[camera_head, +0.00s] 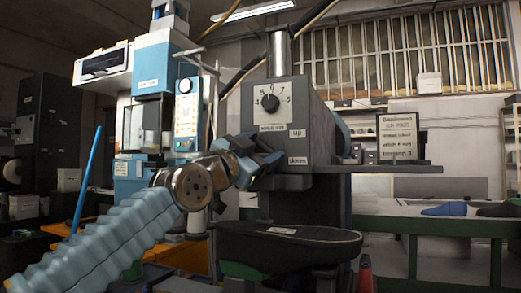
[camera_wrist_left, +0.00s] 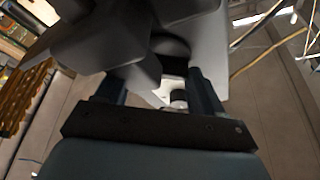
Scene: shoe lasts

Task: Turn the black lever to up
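The grey machine head (camera_head: 305,105) carries an "up" label (camera_head: 298,133) above a "down" label (camera_head: 297,160) on its side. My left gripper (camera_head: 266,164) is at the machine's front, just left of these labels. It covers the spot beside them, so I cannot make out the black lever clearly in the head view. In the left wrist view, the two dark fingers (camera_wrist_left: 158,92) are spread apart. A small light, round-ended part (camera_wrist_left: 179,98) shows between them, nearer the right finger. I cannot tell if it is the lever or if a finger touches it. My right gripper is out of view.
A round dial (camera_head: 270,102) with numbers sits above the gripper on the machine. A black padded arm (camera_head: 290,245) juts out below. A blue-and-white machine (camera_head: 150,110) stands at left. A green-framed table (camera_head: 450,228) with blue shoe lasts (camera_head: 444,210) is at right.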

